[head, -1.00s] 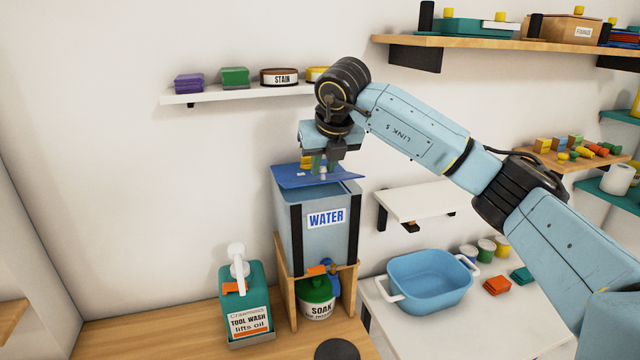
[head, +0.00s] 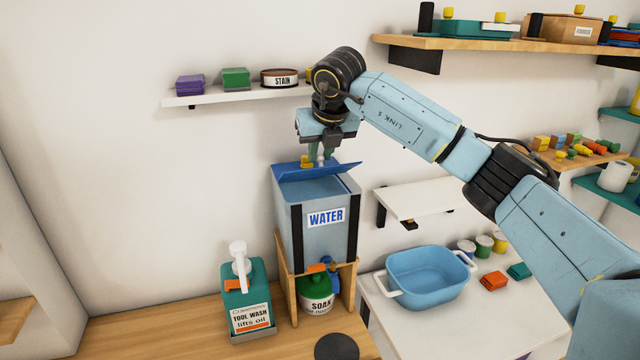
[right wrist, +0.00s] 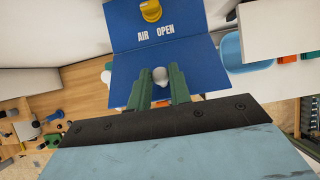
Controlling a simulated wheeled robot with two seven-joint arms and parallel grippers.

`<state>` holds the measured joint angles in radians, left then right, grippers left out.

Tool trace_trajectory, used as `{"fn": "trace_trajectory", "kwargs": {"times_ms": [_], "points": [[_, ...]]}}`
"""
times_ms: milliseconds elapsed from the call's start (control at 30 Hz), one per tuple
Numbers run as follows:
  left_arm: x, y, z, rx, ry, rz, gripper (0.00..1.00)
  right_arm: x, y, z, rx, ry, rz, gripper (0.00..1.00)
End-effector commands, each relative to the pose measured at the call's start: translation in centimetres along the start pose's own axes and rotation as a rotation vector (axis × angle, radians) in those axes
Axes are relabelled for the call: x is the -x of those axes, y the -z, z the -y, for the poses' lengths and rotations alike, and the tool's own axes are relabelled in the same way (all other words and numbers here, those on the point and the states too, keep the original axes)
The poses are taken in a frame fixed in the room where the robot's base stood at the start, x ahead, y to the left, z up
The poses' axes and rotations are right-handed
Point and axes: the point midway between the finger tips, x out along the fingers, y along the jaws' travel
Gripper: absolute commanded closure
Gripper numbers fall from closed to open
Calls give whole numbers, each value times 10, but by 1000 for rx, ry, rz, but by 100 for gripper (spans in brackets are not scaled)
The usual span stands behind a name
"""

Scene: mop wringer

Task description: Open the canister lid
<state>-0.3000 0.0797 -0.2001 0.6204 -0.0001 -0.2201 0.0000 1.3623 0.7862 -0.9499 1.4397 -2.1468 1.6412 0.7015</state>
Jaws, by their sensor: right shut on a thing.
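The grey canister (head: 322,240) marked WATER stands on a wooden stand. Its blue lid (head: 290,174) is tilted, with a gap showing between it and the canister's front rim. In the right wrist view the lid (right wrist: 190,55) carries the words AIR OPEN, a yellow cap (right wrist: 150,10) and a pale round knob (right wrist: 160,76). My right gripper (head: 319,160) is above the lid, shut on the knob; in the right wrist view its green fingers (right wrist: 160,85) stand either side of the knob. The left gripper is not in view.
A green TOOL WASH bottle (head: 246,300) stands left of the stand, and a SOAK tub (head: 316,292) sits under the canister. A blue basin (head: 428,280) is on the white table at right. A wall shelf (head: 235,94) with tins is behind and left of my gripper.

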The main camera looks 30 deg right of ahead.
Motion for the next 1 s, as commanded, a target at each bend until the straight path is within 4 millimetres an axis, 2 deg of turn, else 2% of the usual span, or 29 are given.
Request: {"fn": "trace_trajectory", "kwargs": {"times_ms": [300, 933, 967, 1000], "points": [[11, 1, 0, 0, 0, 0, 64, 2, -14, 0, 0, 0, 3, 89], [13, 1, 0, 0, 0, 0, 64, -1, -25, 0, 0, 0, 3, 90], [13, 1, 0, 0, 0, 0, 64, -1, -25, 0, 0, 0, 3, 79], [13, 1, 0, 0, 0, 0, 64, -1, -25, 0, 0, 0, 3, 74]]}}
